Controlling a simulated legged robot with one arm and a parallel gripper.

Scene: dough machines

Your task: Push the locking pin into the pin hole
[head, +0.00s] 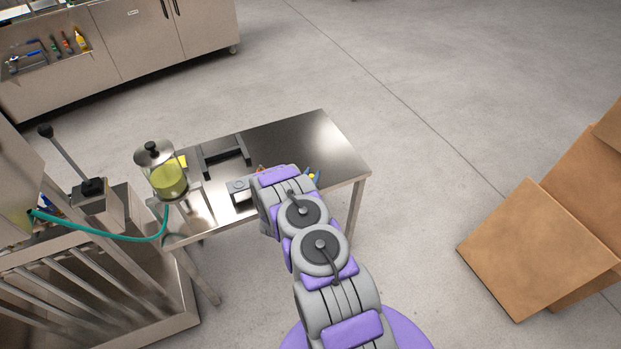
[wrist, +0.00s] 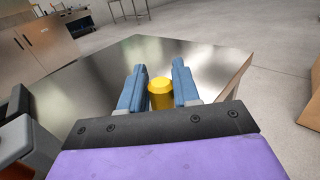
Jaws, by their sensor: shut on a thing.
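My gripper (wrist: 159,66) shows in the wrist view with its two blue fingers on either side of a yellow, round-topped piece (wrist: 161,95), which looks like the head of the locking pin. The gripper is shut on it. The pin's lower part is hidden. In the head view my gripper (head: 313,176) is over the right half of the steel table (head: 318,138), mostly hidden behind my arm. I cannot make out the pin hole in either view.
A dark frame-like fixture (head: 222,152) and a small grey box (head: 240,191) are on the table. A jar of yellow-green stuff (head: 168,180) stands at its left end, by a machine with a teal hose (head: 120,238). Cardboard boxes (head: 540,245) stand at right.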

